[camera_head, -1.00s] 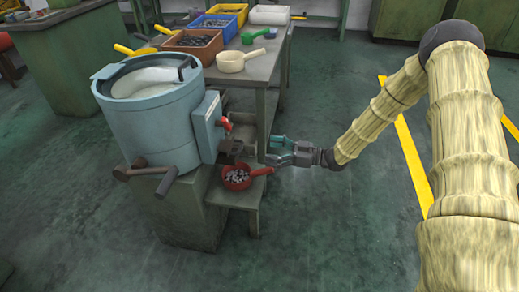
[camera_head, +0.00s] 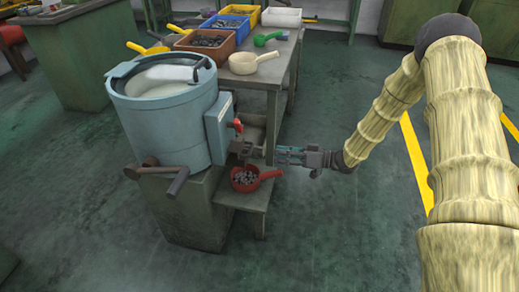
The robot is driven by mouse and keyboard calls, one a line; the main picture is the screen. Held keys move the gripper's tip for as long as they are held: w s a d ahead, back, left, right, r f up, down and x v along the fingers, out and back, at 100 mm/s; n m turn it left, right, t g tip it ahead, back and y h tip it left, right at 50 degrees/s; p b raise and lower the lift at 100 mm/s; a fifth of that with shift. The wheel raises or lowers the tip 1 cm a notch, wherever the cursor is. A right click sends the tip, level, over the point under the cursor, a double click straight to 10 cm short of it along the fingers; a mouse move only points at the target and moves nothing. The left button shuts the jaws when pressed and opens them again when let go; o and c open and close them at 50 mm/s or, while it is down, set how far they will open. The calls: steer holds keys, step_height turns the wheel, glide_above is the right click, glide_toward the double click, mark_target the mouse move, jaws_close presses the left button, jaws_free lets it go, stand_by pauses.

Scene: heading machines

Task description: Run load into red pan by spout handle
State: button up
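The blue-grey round machine (camera_head: 165,125) stands on a green pedestal at left centre. A red spout handle (camera_head: 237,125) sticks out of the light-blue box on its right side, above a dark spout (camera_head: 240,148). The red pan (camera_head: 245,187) stands on a small green stand below the spout and holds several small metal pieces; its handle points right. My gripper (camera_head: 281,155) is to the right of the spout, just above the pan handle's end in the picture. Its two fingers look parted, with nothing visible between them. I cannot tell whether it touches anything.
A dark crank handle (camera_head: 177,182) juts out at the machine's front. The floor to the right is clear.

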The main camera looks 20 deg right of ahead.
steer(key=w+a+m+h, duration=0.1)
steer(key=w+a+m, duration=0.4)
steer(key=a+m, duration=0.3)
steer(key=m, duration=0.4)
steer(key=shift+m+g+h+p, duration=0.3)
steer(key=shift+m+g+p, duration=0.05)
steer(key=shift+m+g, duration=0.05)
stand_by(0.3)
steer(key=shift+a, duration=0.1)
jaws_close()
